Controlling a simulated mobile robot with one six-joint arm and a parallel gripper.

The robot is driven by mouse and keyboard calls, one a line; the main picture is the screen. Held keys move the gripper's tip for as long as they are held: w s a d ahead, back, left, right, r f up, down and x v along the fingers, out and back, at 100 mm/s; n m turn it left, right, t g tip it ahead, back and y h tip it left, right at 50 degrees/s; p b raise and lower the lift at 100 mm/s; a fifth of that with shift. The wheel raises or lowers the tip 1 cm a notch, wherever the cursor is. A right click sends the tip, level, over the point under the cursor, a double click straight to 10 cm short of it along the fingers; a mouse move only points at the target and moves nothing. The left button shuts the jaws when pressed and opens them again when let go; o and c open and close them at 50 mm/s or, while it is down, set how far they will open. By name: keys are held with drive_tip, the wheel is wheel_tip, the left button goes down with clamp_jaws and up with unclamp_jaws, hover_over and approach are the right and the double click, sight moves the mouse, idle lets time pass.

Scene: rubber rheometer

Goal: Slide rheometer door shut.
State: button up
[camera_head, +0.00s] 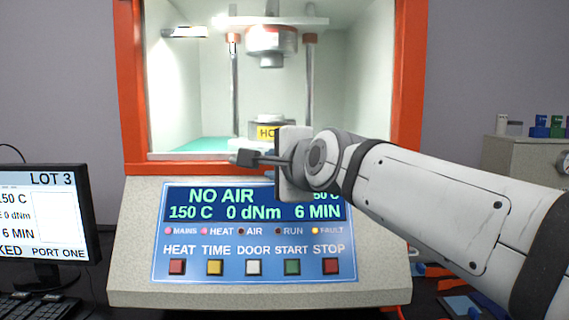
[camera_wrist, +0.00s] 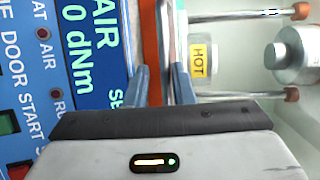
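The rheometer (camera_head: 130,95) has an orange frame around a lit chamber, and its front opening looks uncovered. I cannot clearly make out the door panel; a thin pale strip (camera_wrist: 168,25) runs along the orange lower frame edge in the wrist view and may be part of it. My gripper (camera_head: 238,157) is at the lower front edge of the opening, reaching in from the right. In the wrist view my gripper (camera_wrist: 160,68) has its fingers apart, with the orange edge and pale strip showing between them. I cannot tell whether the fingers touch them.
The control panel (camera_head: 253,285) below reads NO AIR, with the fault lamp lit amber. Inside the chamber are a HOT label (camera_wrist: 201,62), rods and a metal cylinder (camera_head: 270,42). A monitor (camera_head: 50,220) stands at left. A grey cabinet (camera_head: 520,158) with small bottles is at right.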

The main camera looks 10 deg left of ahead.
idle(0.3)
drive_tip(key=v, duration=0.7)
drive_tip(key=shift+s+d+p, duration=0.25)
drive_tip(key=shift+d+p, duration=0.05)
drive_tip(key=shift+p, duration=0.15)
